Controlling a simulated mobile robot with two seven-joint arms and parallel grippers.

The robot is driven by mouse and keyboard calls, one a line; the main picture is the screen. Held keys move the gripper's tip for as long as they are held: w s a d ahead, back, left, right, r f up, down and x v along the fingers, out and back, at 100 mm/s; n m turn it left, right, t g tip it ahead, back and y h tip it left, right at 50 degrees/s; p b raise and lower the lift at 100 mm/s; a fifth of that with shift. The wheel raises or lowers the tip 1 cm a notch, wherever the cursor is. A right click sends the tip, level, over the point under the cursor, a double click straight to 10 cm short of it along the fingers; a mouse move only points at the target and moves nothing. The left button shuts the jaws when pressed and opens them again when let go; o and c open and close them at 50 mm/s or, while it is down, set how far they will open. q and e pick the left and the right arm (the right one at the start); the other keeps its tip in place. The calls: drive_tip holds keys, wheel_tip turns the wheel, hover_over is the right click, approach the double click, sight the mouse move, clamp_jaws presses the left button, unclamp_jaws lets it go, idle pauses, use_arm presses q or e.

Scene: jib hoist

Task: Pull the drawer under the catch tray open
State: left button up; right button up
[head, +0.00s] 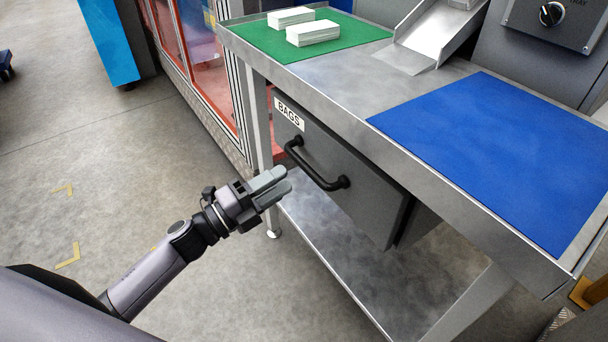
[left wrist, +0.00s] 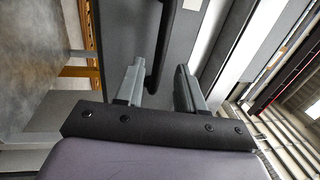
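The drawer (head: 345,185) has a grey front with a white BAGS label (head: 289,114) and hangs under the steel tray top (head: 330,75). The front seems to sit close under the top's edge. Its black bar handle (head: 318,168) shows whole in the head view. My left gripper (head: 283,181) is open and empty, a short way in front of the handle and apart from it. In the left wrist view the handle (left wrist: 164,45) shows beyond and between the two spread fingers (left wrist: 160,82). My right gripper is in neither view.
A green mat (head: 275,42) with white blocks (head: 313,33), a steel chute (head: 440,35) and a blue mat (head: 500,150) are on the top. A lower shelf (head: 330,235) and a leg (head: 262,130) stand near my gripper.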

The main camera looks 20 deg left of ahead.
sight(304, 163)
use_arm(q)
drive_tip(key=shift+x, duration=3.45)
clamp_jaws()
